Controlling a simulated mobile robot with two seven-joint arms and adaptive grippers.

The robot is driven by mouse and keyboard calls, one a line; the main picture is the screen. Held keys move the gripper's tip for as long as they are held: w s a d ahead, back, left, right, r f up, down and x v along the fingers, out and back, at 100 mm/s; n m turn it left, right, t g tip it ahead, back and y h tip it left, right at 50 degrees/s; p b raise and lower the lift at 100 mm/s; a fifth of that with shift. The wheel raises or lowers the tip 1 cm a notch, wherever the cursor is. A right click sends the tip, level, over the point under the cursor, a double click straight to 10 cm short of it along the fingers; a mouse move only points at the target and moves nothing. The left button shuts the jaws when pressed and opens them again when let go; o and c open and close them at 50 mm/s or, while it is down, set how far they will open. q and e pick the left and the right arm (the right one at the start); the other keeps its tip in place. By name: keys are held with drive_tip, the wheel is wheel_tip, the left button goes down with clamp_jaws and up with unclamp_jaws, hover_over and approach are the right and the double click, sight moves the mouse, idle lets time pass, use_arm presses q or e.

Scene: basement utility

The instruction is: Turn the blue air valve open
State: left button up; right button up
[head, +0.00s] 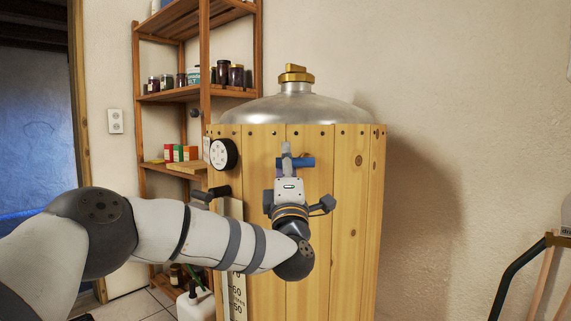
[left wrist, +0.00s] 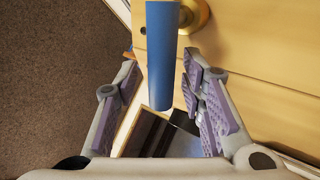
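The blue air valve handle (head: 303,163) lies roughly level on the front of the wood-clad tank, partly hidden behind my left gripper (head: 287,160). In the left wrist view the blue handle (left wrist: 161,55) runs down from the top edge to between the two purple-padded fingers of my left gripper (left wrist: 161,85). The fingers are apart, with a visible gap on each side of the handle. A brass fitting (left wrist: 195,15) shows beside the handle. My right gripper is not in view.
The wood-clad tank (head: 345,200) has a metal dome (head: 297,108) with a brass cap. A round black-and-white gauge (head: 222,154) sits left of the valve. A wooden shelf (head: 170,95) with jars stands behind at left. A white jug (head: 195,305) is on the floor.

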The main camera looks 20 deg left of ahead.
use_arm(q)
drive_tip(key=shift+s+f, duration=0.1)
drive_tip(key=shift+f, duration=0.05)
drive_tip(key=v, duration=1.1)
drive_tip(key=shift+s+f, duration=0.2)
drive_tip(key=shift+s, duration=0.1)
drive_tip(key=shift+d, duration=0.1)
